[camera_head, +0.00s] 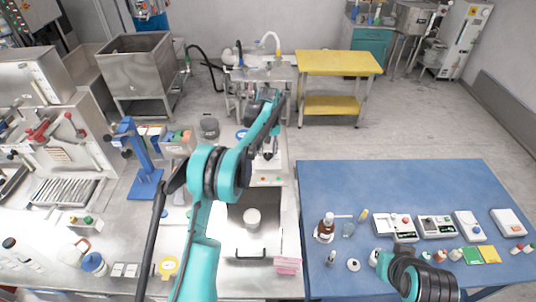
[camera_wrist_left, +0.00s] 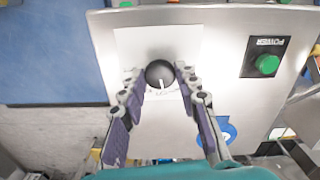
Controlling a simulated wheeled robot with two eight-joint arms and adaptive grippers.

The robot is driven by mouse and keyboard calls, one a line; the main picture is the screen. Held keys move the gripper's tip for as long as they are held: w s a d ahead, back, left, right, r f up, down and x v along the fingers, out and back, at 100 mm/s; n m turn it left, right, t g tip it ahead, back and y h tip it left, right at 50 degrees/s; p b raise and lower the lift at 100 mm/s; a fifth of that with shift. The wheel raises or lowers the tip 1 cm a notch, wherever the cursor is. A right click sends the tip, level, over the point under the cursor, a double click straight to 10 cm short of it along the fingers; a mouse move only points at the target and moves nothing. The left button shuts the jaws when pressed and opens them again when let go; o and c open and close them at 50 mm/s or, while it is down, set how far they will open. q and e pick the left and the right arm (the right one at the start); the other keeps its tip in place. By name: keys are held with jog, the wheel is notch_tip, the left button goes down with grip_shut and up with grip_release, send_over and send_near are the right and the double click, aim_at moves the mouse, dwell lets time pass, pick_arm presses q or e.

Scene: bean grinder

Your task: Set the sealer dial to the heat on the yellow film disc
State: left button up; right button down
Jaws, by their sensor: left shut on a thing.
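The sealer dial (camera_wrist_left: 159,73) is a round black knob with a white pointer line, on a pale plate on the sealer's metal panel (camera_wrist_left: 230,90). The line points toward the bottom of the left wrist view. My left gripper (camera_wrist_left: 160,80) has a finger on each side of the dial and is shut on it. In the head view my left gripper (camera_head: 268,153) is over the sealer, and the dial is hidden. A yellow disc (camera_head: 168,266) lies on the metal bench at lower left; its marking is too small to read. My right arm shows at lower right, its fingers unclear.
A green power button (camera_wrist_left: 267,64) and a blue round sticker (camera_wrist_left: 228,132) are near the dial. A blue stand (camera_head: 145,160) rises left of my left arm. The blue table (camera_head: 400,180) holds bottles and small instruments; its back part is clear.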

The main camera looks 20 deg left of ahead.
aim_at(268, 155)
pick_arm(q)
jog(key=shift+m, duration=0.8)
jog(key=shift+b, duration=0.3)
jog(key=o, duration=1.2)
jog(key=shift+c, duration=0.2)
notch_tip(268, 155, up, 12)
